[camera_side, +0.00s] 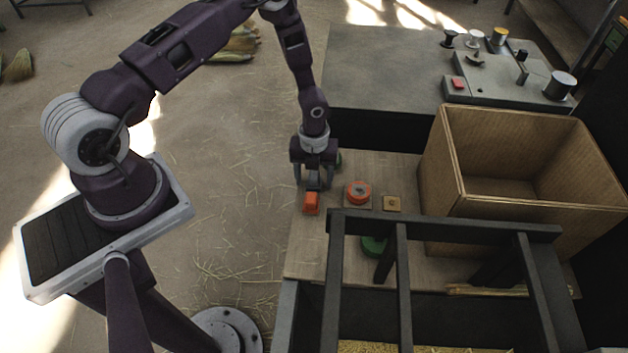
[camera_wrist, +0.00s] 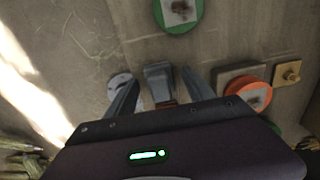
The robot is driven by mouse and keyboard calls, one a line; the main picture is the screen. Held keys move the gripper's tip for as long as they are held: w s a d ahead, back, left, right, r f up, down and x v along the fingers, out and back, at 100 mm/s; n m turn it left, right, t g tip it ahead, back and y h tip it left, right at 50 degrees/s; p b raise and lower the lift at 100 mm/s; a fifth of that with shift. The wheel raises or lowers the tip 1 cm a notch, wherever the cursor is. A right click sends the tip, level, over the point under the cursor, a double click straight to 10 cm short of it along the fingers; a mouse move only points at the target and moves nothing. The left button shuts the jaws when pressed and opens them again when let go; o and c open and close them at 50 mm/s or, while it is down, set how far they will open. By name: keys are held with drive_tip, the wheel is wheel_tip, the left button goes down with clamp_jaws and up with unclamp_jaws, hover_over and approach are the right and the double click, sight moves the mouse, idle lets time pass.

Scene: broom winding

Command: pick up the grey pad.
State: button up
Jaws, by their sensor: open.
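The grey pad (camera_wrist: 158,76) shows in the wrist view as a small dark grey block between my two fingers. In the side view a blue-grey piece (camera_side: 313,184) shows between the fingertips, just behind an orange block (camera_side: 311,203). I cannot tell whether the pad and the orange block are joined. My gripper (camera_side: 313,186) points down over the wooden board, open, with a finger on each side of the grey piece. In the wrist view my gripper (camera_wrist: 158,92) has visible gaps to the pad, and its body hides the pad's near end.
An orange disc (camera_side: 358,192) and a brass square (camera_side: 391,203) sit to the right. A green disc (camera_wrist: 178,12) lies ahead in the wrist view; a pale disc (camera_wrist: 120,82) is by the left finger. A dark frame (camera_side: 450,222) and cardboard box (camera_side: 525,200) stand nearby.

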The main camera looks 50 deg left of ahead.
sight(314, 175)
clamp_jaws()
wheel_tip(314, 175, up, 10)
drive_tip(key=shift+r, duration=0.1)
idle(0.5)
